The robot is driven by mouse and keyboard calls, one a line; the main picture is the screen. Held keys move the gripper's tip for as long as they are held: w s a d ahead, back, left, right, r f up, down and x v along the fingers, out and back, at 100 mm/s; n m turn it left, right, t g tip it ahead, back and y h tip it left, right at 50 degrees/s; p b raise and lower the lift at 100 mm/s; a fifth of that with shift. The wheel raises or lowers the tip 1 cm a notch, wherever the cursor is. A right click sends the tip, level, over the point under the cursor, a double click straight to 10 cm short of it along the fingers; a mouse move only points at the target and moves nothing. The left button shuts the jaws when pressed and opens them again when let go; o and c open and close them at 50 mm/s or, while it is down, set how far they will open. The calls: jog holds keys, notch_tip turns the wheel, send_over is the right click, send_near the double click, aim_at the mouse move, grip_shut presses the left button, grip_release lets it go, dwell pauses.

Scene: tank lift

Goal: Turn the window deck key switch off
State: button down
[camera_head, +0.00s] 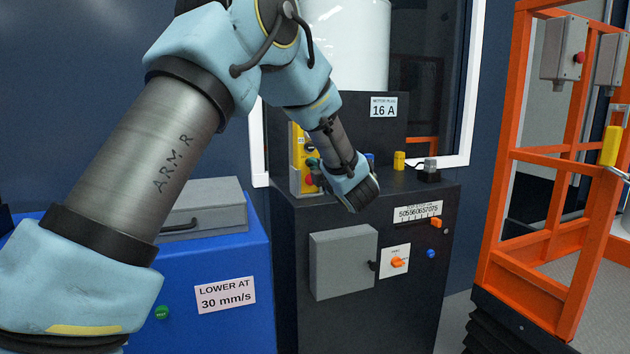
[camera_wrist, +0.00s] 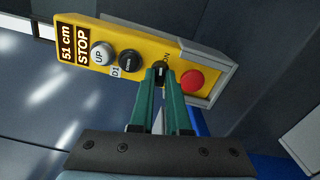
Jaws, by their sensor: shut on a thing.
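The yellow control box (camera_head: 296,150) stands upright on the dark cabinet by the window. In the wrist view the yellow box (camera_wrist: 137,54) fills the top, with a "51 cm STOP" label. The key switch (camera_wrist: 161,66) sits on it between a black button and the red button, with lettering ending in "N" beside it. My gripper (camera_wrist: 161,73) has its two green fingers shut on the key switch's black grip. In the head view my gripper (camera_head: 314,166) reaches the box's face, and my wrist hides part of it. The switch's exact angle is hard to tell.
The grey UP button (camera_wrist: 102,54) and black button (camera_wrist: 130,60) lie left of the fingers; the red button (camera_wrist: 191,80) is close on the right. The dark cabinet (camera_head: 400,320) carries a grey box (camera_head: 343,262) and an orange switch (camera_head: 398,262). An orange frame (camera_head: 510,150) stands right.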

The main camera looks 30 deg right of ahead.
jog(key=n+b, duration=0.2)
jog(key=b, duration=0.3)
jog(key=f+n+b, duration=0.1)
jog(key=n+b, duration=0.2)
jog(key=b, duration=0.3)
jog(key=n+b, duration=0.5)
jog(key=b, duration=0.5)
jog(key=shift+n+b, duration=0.3)
jog(key=n+b, duration=0.1)
jog(key=b, duration=0.1)
jog(key=n+b, duration=0.2)
jog(key=b, duration=0.1)
jog(key=shift+r+n+b, duration=0.2)
jog(key=shift+n+b, duration=0.1)
jog(key=shift+r+n+b, duration=0.15)
jog(key=shift+n+b, duration=0.45)
jog(key=shift+b, duration=0.2)
jog(key=shift+r, duration=0.15)
jog(key=c, duration=1.2)
grip_release()
jog(key=shift+o, duration=0.2)
